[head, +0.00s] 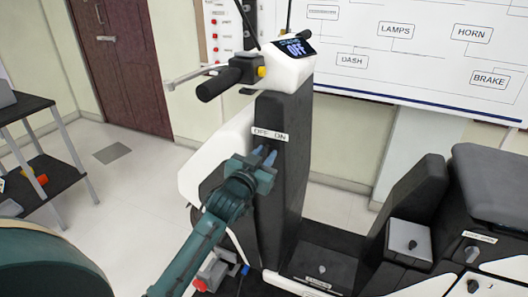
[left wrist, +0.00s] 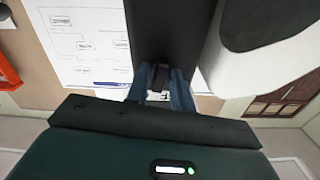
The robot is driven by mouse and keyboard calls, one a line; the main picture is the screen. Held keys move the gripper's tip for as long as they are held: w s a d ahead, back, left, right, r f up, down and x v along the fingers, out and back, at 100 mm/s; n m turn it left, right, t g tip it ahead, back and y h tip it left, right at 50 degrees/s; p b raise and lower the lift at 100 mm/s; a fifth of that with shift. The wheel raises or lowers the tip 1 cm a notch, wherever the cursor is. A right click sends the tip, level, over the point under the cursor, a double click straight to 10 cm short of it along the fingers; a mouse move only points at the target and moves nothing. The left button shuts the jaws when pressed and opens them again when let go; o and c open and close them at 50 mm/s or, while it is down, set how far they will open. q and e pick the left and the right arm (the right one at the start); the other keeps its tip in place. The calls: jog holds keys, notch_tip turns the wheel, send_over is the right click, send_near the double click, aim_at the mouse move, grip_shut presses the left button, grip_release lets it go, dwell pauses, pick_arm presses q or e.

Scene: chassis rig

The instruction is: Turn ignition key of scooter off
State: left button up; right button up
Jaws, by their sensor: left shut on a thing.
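The scooter (head: 283,160) stands before me, with a dark upright front panel and a white front. Its dash display (head: 296,48) reads OFF. A white label (head: 270,134) on the panel reads OFF on the left and ON on the right. My left gripper (head: 265,153) is at the panel just below this label, and its fingers hide the ignition key in the head view. In the left wrist view, its two blue fingers (left wrist: 160,84) are shut on a small dark piece, the ignition key (left wrist: 160,76), against the dark panel. The key's angle is not clear. My right gripper is not in view.
The handlebar grip (head: 218,84) and brake lever (head: 192,76) stick out left above my left arm. The seat (head: 492,184) and side boxes with small knobs are at the right. A whiteboard (head: 430,60) is behind. A dark shelf cart (head: 40,178) stands at the left; floor between is clear.

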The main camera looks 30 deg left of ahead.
pick_arm(q)
jog(key=shift+n+p, duration=0.4)
jog(key=shift+n, duration=0.5)
jog(key=o, duration=0.7)
jog(key=shift+o, duration=0.2)
jog(key=shift+s, duration=0.15)
jog(key=s+b, duration=0.1)
jog(key=s, duration=1.2)
jog(key=shift+d+b, duration=0.3)
jog(key=shift+d, duration=0.1)
